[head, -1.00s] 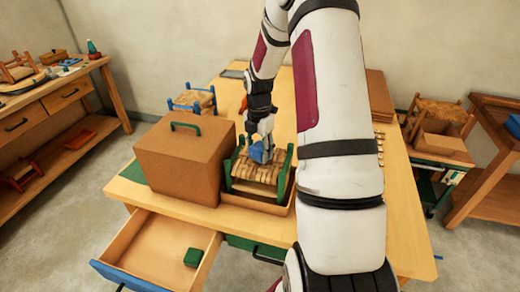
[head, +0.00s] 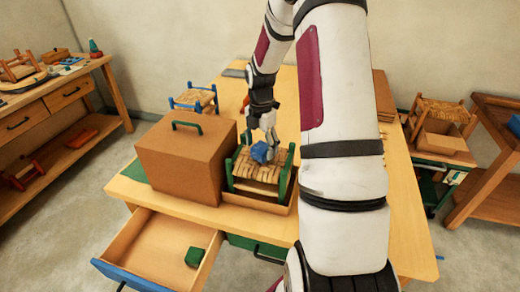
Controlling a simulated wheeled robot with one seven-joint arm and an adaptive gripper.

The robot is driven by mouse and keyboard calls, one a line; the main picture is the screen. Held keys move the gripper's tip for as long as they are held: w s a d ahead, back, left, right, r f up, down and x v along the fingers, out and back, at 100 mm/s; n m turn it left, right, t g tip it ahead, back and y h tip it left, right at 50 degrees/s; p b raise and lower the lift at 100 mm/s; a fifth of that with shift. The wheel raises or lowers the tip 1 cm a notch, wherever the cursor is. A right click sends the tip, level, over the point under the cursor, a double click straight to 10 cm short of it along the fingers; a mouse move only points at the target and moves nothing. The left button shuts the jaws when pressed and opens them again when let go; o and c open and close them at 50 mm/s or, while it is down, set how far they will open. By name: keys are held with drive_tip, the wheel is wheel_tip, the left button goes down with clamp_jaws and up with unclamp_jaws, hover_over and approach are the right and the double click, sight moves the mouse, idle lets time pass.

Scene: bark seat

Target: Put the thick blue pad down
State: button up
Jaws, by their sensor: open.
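The thick blue pad (head: 261,152) lies on the woven bark seat (head: 256,172) of a small green-framed stool, toward its far side. The stool stands in a shallow brown tray (head: 250,202) on the table. My gripper (head: 268,141) is just above and behind the pad, with its fingers pointing down. It is open, and the pad is not gripped. The finger tips are small in this view, so I cannot tell whether one still touches the pad.
A large brown box with a green handle (head: 186,160) stands directly left of the tray. An open drawer (head: 155,250) with a green block (head: 194,257) juts out at the front. A blue-framed stool (head: 193,99) stands behind the box. My arm covers the table's middle.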

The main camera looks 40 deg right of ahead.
sight(261, 148)
drive_tip(key=a+r+m+b, duration=0.1)
drive_tip(key=a+r+m, duration=0.35)
drive_tip(key=r, duration=1.15)
drive_tip(key=s+a+r+m+t, duration=0.2)
drive_tip(key=s+a+r+m, duration=0.2)
drive_tip(key=s+a+m, duration=0.3)
drive_tip(key=s+a+r+m+t, duration=0.3)
drive_tip(key=s+a+r+m, duration=0.2)
drive_tip(key=s+a+m, duration=0.3)
drive_tip(key=s+a, duration=0.3)
drive_tip(key=a, duration=0.4)
drive_tip(key=shift+s+a+r+t, duration=0.25)
drive_tip(key=shift+s+r+t, duration=0.05)
drive_tip(key=shift+s, duration=0.1)
drive_tip(key=shift+w+f+b, duration=0.65)
drive_tip(key=shift+w+b, duration=0.05)
drive_tip(key=shift+w, duration=0.05)
